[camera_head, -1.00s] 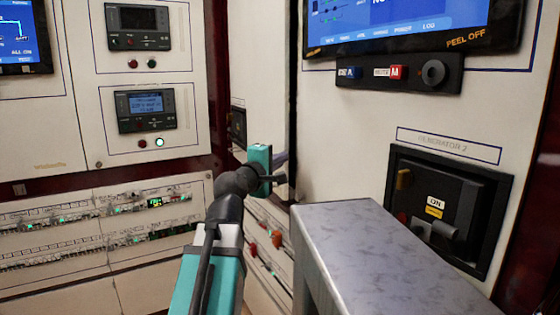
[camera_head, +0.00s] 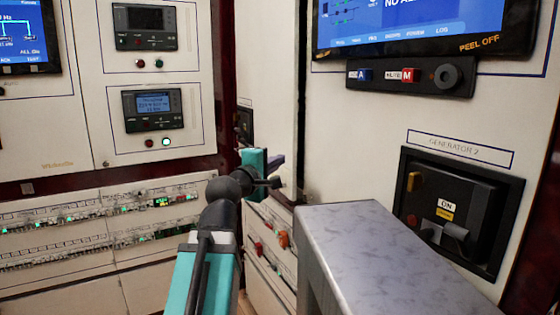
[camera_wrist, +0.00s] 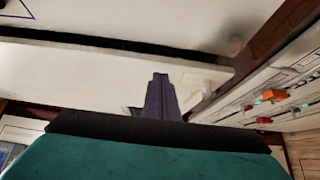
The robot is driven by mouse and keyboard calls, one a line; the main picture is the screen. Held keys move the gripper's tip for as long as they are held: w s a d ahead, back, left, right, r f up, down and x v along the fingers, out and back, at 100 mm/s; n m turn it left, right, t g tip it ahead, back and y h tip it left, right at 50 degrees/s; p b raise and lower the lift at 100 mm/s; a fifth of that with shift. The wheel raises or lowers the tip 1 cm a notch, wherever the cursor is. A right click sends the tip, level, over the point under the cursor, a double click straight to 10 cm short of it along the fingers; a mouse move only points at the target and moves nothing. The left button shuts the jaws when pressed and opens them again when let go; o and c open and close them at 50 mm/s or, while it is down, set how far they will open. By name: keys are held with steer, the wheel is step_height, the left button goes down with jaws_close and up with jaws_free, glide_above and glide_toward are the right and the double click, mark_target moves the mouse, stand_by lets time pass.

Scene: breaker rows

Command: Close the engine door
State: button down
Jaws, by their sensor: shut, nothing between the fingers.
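A tall white panel (camera_head: 268,75), which looks like the engine door, stands behind my gripper in the head view. A dark gap runs down its right edge. Its exact angle is hard to tell. In the wrist view a white panel edge (camera_wrist: 100,78) crosses the picture below a black gap. My gripper (camera_head: 277,163) is in front of the panel's lower part. In the wrist view its dark fingers (camera_wrist: 160,80) are together and empty, pointing at the white edge. I cannot tell whether they touch it.
A grey block (camera_head: 375,240) stands close at the right of my arm. Behind it is the generator 2 breaker (camera_head: 455,210). Red and orange switches (camera_head: 283,239) sit low behind my gripper.

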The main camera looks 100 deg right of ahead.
steer(key=s+a+b, duration=0.5)
steer(key=a+b, duration=0.2)
steer(key=shift+s+a, duration=0.3)
steer(key=shift+a, duration=0.1)
stand_by(0.6)
